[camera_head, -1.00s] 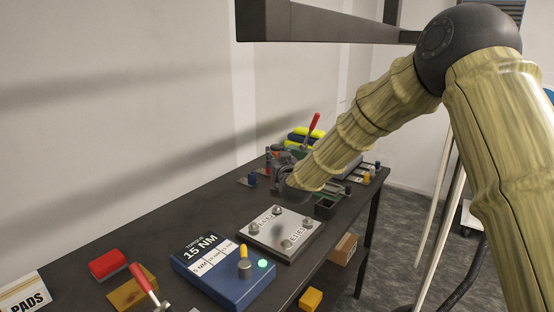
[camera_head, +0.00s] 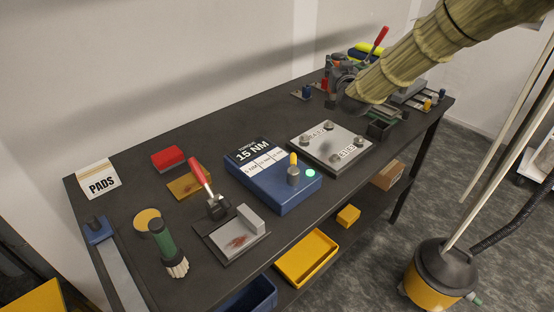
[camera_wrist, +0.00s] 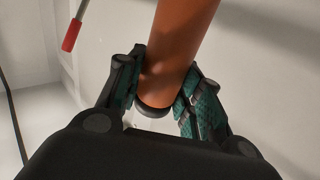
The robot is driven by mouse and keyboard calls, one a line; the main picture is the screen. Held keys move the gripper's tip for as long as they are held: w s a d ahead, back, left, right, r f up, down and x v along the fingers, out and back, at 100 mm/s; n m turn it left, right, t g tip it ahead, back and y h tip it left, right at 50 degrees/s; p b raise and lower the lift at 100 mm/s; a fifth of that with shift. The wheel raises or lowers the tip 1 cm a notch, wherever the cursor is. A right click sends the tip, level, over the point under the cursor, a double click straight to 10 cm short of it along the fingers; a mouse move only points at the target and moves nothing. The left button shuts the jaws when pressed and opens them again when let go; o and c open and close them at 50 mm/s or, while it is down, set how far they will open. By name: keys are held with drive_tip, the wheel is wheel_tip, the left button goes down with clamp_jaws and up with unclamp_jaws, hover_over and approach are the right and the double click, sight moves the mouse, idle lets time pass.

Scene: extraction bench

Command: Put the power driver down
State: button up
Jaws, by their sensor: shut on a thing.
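My gripper (camera_wrist: 165,78) is shut on an orange, rounded cylindrical body, which I take to be the power driver (camera_wrist: 180,40). Its dark-rimmed end sits between the two green-padded fingers in the wrist view. In the head view my gripper (camera_head: 342,82) is at the far end of the dark workbench (camera_head: 130,170), beyond the metal plate. My forearm hides part of it, and the driver is hard to make out there. I cannot tell whether the driver touches the bench.
A metal plate with several bolts (camera_head: 330,146) and a blue torque box reading 15 NM (camera_head: 275,185) lie nearer. A red-handled toggle clamp (camera_head: 378,38) rises beside the gripper; a red handle also shows in the wrist view (camera_wrist: 72,35). A small dark open box (camera_head: 378,130) stands close by.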

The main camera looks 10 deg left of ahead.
drive_tip(key=shift+d+r, duration=0.1)
drive_tip(key=w+d+m+h+p, duration=0.2)
drive_tip(key=d+m+h+p, duration=0.15)
drive_tip(key=d, duration=1.45)
wheel_tip(320, 180, down, 10)
drive_tip(key=p, duration=0.4)
drive_tip(key=shift+w+f+n+t+h+p, duration=0.15)
drive_tip(key=shift+f+n+t+h+p, duration=0.1)
drive_tip(key=shift+n+t+h+p, duration=0.15)
drive_tip(key=shift+f, duration=0.15)
drive_tip(key=o, duration=1.1)
